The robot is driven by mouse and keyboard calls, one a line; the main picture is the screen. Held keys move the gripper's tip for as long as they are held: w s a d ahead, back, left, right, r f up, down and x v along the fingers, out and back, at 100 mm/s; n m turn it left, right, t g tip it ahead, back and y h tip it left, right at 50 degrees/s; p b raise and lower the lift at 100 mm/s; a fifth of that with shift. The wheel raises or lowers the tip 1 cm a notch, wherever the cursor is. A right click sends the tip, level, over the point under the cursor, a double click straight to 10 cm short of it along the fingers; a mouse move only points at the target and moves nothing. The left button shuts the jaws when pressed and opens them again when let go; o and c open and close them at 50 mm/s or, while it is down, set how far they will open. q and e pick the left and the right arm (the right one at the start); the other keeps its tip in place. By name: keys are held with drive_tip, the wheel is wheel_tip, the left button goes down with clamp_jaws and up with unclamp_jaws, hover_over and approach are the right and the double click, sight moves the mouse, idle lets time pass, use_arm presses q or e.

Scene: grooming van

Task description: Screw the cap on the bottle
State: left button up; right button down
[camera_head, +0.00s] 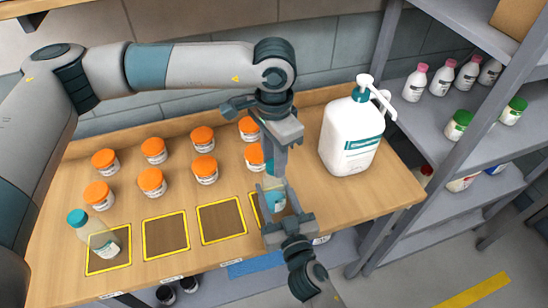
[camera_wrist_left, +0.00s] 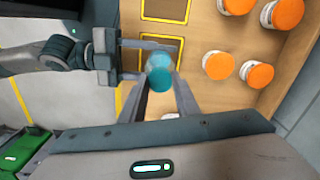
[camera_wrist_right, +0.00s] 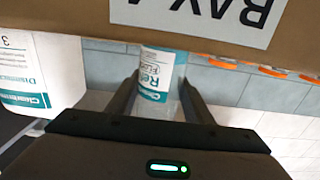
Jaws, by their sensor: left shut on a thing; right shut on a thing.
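The bottle (camera_head: 277,200) is a small clear one with a teal and white label, standing upright over the rightmost yellow-outlined square. Its label shows close up in the right wrist view (camera_wrist_right: 160,75). My right gripper (camera_head: 273,201) comes from the front and is shut on the bottle's body. My left gripper (camera_head: 273,172) points down from above and is shut on the teal cap (camera_wrist_left: 159,74) at the bottle's top. The left fingers hide most of the cap in the head view, so I cannot tell how tightly it sits.
A similar bottle with a teal cap (camera_head: 101,240) stands in the leftmost square. Several orange-lidded jars (camera_head: 152,181) stand behind on the wooden bench. A large white pump bottle (camera_head: 350,138) is close on the right. A grey shelf rack (camera_head: 440,130) borders the bench's right end.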

use_arm(q)
drive_tip(key=m, duration=0.5)
drive_tip(key=o, duration=1)
drive_tip(key=shift+r, duration=0.1)
drive_tip(key=shift+r, duration=2.2)
drive_tip(key=shift+c, duration=0.4)
